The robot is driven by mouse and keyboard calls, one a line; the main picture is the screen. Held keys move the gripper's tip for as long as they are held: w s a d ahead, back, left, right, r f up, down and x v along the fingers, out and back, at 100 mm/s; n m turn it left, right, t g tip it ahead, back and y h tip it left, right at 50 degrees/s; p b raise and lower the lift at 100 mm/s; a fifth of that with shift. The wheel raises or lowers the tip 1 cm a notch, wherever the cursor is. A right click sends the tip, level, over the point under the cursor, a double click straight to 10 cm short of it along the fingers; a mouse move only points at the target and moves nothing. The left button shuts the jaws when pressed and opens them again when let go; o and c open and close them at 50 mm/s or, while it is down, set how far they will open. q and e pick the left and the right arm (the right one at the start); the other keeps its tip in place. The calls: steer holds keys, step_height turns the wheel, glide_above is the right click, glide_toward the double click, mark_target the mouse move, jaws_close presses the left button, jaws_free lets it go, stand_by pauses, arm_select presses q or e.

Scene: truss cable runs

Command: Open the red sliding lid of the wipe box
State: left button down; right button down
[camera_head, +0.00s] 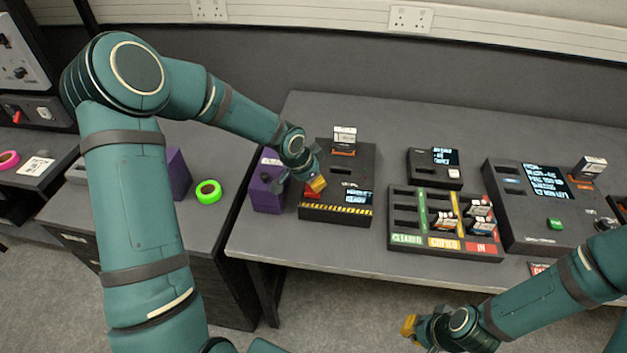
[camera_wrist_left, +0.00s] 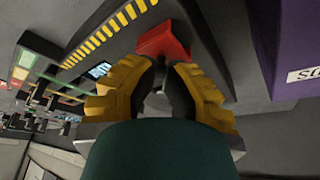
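The wipe box appears to be the dark box (camera_head: 335,220) with a yellow-and-black striped front edge, near the table's left end. Its red lid (camera_head: 312,196) is at the box's left side and shows larger in the left wrist view (camera_wrist_left: 165,40). A narrow dark gap shows between the fingers. Whether they grip or only touch the lid is hidden. My right gripper (camera_head: 409,326) is in front of the table, away from the box; its fingers are too small to read.
A purple block (camera_head: 266,187) stands close to the left of the box. A small screen (camera_head: 358,198) sits on the box and a card (camera_head: 345,137) stands behind. A slotted sorting tray (camera_head: 405,225) is to the right. A green tape roll (camera_head: 208,192) lies on the left bench.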

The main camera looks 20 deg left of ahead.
mark_target(334, 192)
arm_select(q)
steer(key=shift+s, duration=0.1)
steer(key=d+b, duration=0.1)
steer(key=w+d+b, duration=0.1)
steer(key=d, duration=0.1)
steer(key=shift+d, duration=0.1)
steer(key=shift+w+d, duration=0.1)
steer(key=shift+d, duration=0.25)
steer(key=shift+a, duration=0.1)
steer(key=c, duration=1.7)
jaws_free()
steer(key=o, duration=0.8)
